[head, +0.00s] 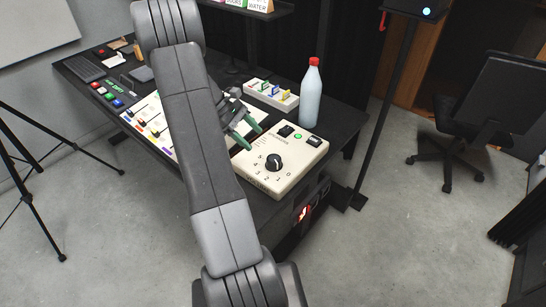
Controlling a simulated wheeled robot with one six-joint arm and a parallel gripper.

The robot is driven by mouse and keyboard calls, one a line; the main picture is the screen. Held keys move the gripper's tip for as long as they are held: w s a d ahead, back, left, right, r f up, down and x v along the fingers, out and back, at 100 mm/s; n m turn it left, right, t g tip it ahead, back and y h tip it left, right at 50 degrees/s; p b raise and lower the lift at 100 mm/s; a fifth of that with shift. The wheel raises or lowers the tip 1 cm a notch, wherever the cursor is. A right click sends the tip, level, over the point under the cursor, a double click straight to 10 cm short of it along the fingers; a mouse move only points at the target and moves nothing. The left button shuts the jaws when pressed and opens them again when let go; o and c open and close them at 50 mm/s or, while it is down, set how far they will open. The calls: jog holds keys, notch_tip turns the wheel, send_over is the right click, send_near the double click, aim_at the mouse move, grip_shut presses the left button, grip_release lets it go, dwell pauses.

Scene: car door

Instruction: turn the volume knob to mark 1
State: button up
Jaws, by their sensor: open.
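The volume knob (273,162) is a round black dial with a white pointer mark. It sits on the cream control box (300,165) near the front right of the black table. Printed marks with small digits curve around the knob's lower side; they are too small for me to read the setting surely. My gripper (248,133), with green fingertips, is open and empty. It hangs above and to the upper left of the knob, near the box's left edge, and is apart from the knob. My arm hides part of the table to the left.
On the box behind the knob are black switches (314,141) and a green button (298,136). A bottle with a red cap (310,95) stands behind the box. A white tray with coloured levers (271,96) is at the back. A white panel (148,122) lies left of my arm.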

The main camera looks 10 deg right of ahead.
aim_at(273, 158)
jog(key=x, duration=1.1)
jog(key=shift+d+f+p, duration=0.1)
jog(key=shift+f+p, duration=0.05)
jog(key=shift+p, duration=0.15)
jog(key=c, duration=1)
jog(key=shift+m+g+y, duration=0.6)
jog(key=shift+m+g, duration=0.2)
jog(key=shift+m, duration=0.4)
jog(key=o, duration=1)
jog(key=v, duration=1.4)
jog(key=shift+b, duration=0.45)
